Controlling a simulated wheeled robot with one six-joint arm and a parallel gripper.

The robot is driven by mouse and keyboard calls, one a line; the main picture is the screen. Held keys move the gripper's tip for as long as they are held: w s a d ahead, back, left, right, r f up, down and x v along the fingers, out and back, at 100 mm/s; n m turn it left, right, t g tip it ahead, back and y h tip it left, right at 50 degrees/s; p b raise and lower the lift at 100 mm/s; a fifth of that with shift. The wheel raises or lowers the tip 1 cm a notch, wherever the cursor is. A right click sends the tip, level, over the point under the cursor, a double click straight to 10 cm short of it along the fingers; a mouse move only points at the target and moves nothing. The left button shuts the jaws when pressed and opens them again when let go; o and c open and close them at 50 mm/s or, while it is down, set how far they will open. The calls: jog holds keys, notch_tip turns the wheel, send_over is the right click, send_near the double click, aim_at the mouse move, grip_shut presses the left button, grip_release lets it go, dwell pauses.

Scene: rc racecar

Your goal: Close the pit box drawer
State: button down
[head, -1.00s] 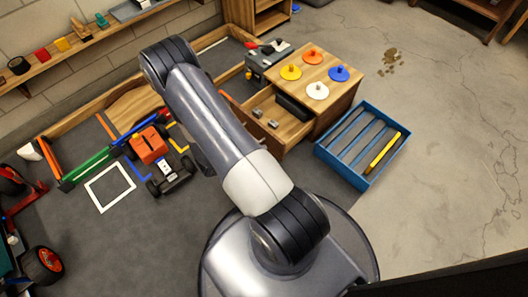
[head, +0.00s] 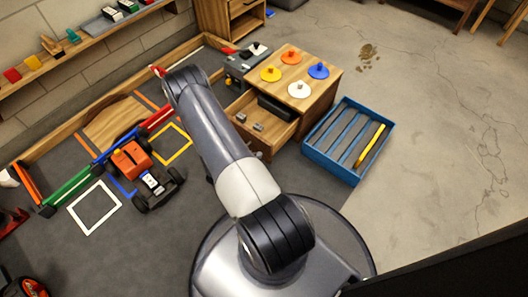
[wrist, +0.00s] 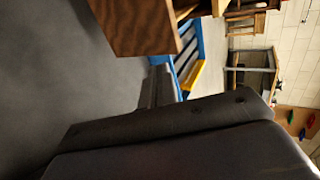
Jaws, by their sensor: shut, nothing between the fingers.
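The wooden pit box (head: 316,98) stands at upper centre in the head view, with white, orange, yellow and blue discs on top. Its drawer (head: 284,138) is pulled open toward the lower left, with small grey pieces inside. In the wrist view a brown wooden corner (wrist: 135,22), probably the drawer front, shows at the top. My gripper (wrist: 157,87) shows in the wrist view as dark fingers, shut and empty, with a visible gap below that corner. In the head view my arm hides the gripper.
A blue slatted crate (head: 318,154) with a yellow bar stands right of the pit box; it also shows in the wrist view (wrist: 188,42). An orange racecar (head: 132,160) sits left of my arm among coloured barriers. Open concrete floor lies to the right.

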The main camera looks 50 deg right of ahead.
aim_at(269, 147)
jog(key=shift+w+d+f+b, duration=0.1)
jog(key=shift+d+b, duration=0.2)
jog(key=shift+d, duration=0.85)
jog(key=shift+w+d+f+b, duration=0.1)
jog(key=shift+d+b, duration=0.15)
jog(key=shift+d, duration=0.9)
